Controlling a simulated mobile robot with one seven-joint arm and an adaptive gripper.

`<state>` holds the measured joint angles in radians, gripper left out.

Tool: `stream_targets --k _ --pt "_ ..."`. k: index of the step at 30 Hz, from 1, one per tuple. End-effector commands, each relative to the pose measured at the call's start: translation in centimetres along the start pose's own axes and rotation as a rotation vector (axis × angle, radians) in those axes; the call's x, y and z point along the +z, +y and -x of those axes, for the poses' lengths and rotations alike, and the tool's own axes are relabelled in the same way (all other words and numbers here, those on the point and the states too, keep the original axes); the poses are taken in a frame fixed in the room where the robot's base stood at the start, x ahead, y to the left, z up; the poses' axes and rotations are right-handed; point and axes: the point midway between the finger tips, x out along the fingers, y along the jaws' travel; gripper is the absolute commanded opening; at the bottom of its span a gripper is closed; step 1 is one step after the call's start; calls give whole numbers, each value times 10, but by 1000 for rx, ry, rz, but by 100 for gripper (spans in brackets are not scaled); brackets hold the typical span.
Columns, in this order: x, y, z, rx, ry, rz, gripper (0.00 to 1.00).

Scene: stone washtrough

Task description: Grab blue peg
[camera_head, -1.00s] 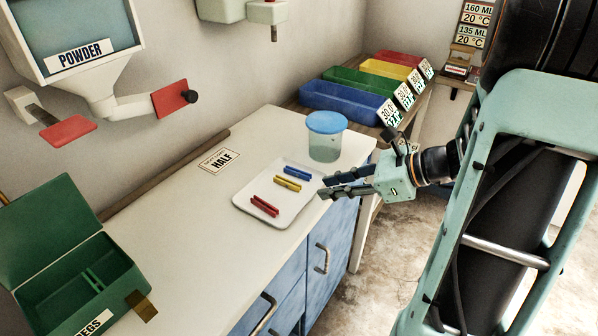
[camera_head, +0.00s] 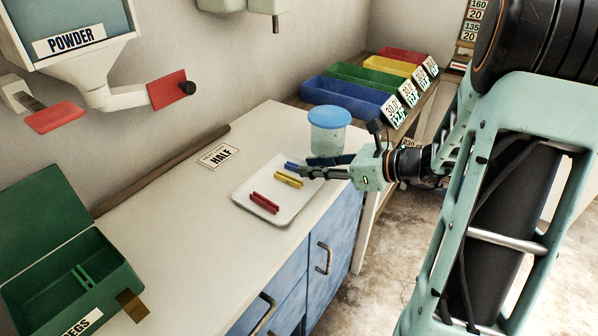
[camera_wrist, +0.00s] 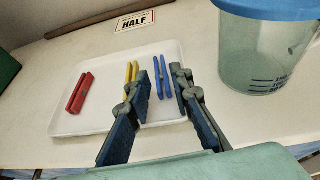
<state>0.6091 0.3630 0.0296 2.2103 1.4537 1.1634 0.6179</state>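A pair of blue pegs (camera_wrist: 157,77) lies side by side at the right of the white tray (camera_wrist: 62,122). In the head view only an end of the blue pegs (camera_head: 291,166) shows; my fingers hide the rest. My gripper (camera_wrist: 160,73) is open and empty, its fingers pointing over the tray's right side. In the wrist view the blue pegs appear between the two fingertips; I cannot tell how high the tips are above them. Yellow pegs (camera_head: 288,180) lie just left of them, partly behind the left finger in the wrist view.
Red pegs (camera_head: 264,203) lie at the tray's left. A blue-lidded clear container (camera_head: 328,132) stands close behind my fingers. A HALF card (camera_head: 220,156) lies at the back. A green box (camera_head: 72,272) stands at left. The counter between box and tray is clear.

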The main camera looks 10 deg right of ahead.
Motion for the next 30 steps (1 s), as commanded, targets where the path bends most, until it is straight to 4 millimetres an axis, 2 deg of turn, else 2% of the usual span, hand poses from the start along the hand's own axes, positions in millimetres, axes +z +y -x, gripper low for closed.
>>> stream_targets --k 3,6,11,17,26,30 --pt "-3 0 -20 2 0 0 20" --pt "-2 0 -25 0 0 -1 20" --pt "-1 0 -25 -1 1 -1 20" --pt "-1 0 -25 -1 1 -1 2" --pt "-1 0 -24 -1 0 -1 2" --pt "7 0 -21 -2 0 1 2"
